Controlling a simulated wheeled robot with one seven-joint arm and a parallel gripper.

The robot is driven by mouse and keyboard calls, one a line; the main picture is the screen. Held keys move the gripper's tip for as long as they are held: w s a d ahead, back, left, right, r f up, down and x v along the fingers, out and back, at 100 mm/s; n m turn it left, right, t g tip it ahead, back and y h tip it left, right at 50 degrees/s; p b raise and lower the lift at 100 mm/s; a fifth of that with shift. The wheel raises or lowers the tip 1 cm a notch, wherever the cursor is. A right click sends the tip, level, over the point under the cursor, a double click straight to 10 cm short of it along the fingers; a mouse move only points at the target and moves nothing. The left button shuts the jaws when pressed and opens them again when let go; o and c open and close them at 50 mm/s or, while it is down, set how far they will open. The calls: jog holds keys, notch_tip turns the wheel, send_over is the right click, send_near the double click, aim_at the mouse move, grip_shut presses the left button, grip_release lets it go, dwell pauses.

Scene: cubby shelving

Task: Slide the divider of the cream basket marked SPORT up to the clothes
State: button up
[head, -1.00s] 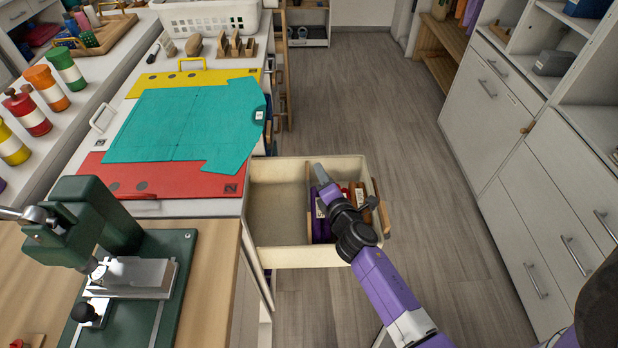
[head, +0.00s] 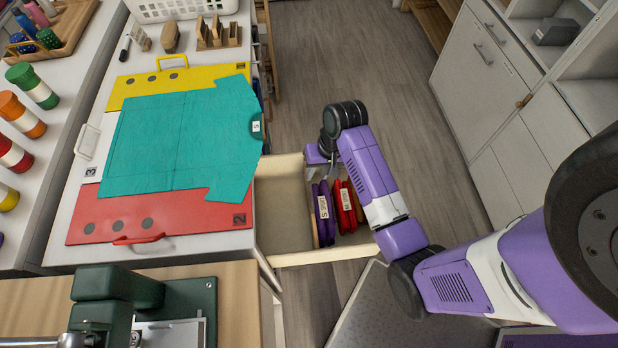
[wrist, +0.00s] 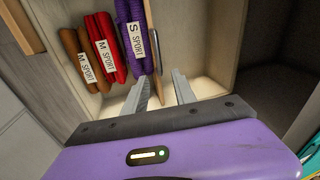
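The cream basket (head: 290,259) stands pulled out beside the worktop in the head view; no mark on the basket itself is readable. Its thin wooden divider (head: 316,215) stands upright close beside the purple clothes (head: 323,210); I cannot tell whether they touch. The divider also shows edge-on in the wrist view (wrist: 156,42), right of the purple clothes (wrist: 131,30) labelled S SPORT. My gripper (wrist: 164,80) is open, pointing down into the basket, with its fingers either side of the divider's line.
Red clothes (wrist: 106,45) and brown clothes (wrist: 80,60), labelled M SPORT, stand beyond the purple ones. The basket's other side (head: 283,205) is empty. Grey floor lies between the worktop and white cabinets (head: 490,60).

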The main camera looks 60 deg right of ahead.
aim_at(312, 194)
jog(key=shift+m+y, duration=0.3)
jog(key=shift+m, duration=0.2)
jog(key=x, duration=0.2)
jog(key=s+x, duration=0.1)
jog(key=x, duration=0.2)
jog(key=a+x, duration=0.1)
jog(key=x, duration=0.1)
jog(key=shift+s+a+f, duration=0.1)
jog(key=shift+a+f, duration=0.05)
jog(key=shift+f, duration=0.3)
grip_shut()
dwell(0.7)
